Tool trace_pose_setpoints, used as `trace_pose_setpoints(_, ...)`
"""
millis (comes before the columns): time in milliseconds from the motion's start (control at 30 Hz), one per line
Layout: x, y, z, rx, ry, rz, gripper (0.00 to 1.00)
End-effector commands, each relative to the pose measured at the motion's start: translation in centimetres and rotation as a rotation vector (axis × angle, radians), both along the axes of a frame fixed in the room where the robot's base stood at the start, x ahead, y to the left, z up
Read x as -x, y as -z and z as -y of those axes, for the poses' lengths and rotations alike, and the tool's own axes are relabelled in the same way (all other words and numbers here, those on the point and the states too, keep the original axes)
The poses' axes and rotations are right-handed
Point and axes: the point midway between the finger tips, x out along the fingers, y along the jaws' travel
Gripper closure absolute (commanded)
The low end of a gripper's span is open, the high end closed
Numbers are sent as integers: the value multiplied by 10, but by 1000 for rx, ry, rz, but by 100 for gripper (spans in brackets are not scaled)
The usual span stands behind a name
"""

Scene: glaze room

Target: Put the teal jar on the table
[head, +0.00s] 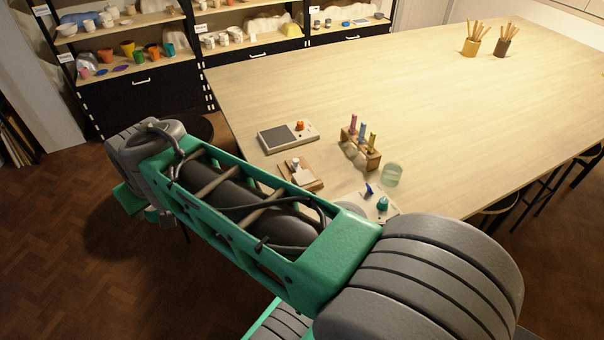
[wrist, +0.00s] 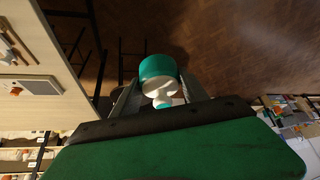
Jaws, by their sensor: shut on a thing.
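The teal jar (wrist: 158,67) is held between the two fingers of my gripper (wrist: 160,88) in the wrist view. It has a teal outside and a pale, whitish face toward the camera. Behind it is the wooden floor, beside the table edge. In the head view a small teal part of the jar (head: 152,214) shows near the end of my arm, left of the table (head: 390,90); my arm hides most of the gripper there. The table also shows at the left of the wrist view (wrist: 25,108).
Near the table's close left corner are a grey-white device with an orange knob (head: 289,136), a small wooden board (head: 302,174), a rack of coloured tubes (head: 361,150), a clear glass (head: 391,175) and a white device with blue and teal parts (head: 378,204). The table's middle is clear.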

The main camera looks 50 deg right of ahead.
Motion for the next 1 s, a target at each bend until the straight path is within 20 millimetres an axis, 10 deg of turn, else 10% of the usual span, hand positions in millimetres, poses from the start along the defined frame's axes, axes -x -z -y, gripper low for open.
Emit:
trace_pose_setpoints(333,-28,-2,159,4,677,-1,100)
trace_pose_setpoints(600,14,16,318,5,1495,1,100)
trace_pose_setpoints(800,62,38,380,6,1977,3,100)
trace_pose_setpoints(1000,84,47,396,5,2164,6,100)
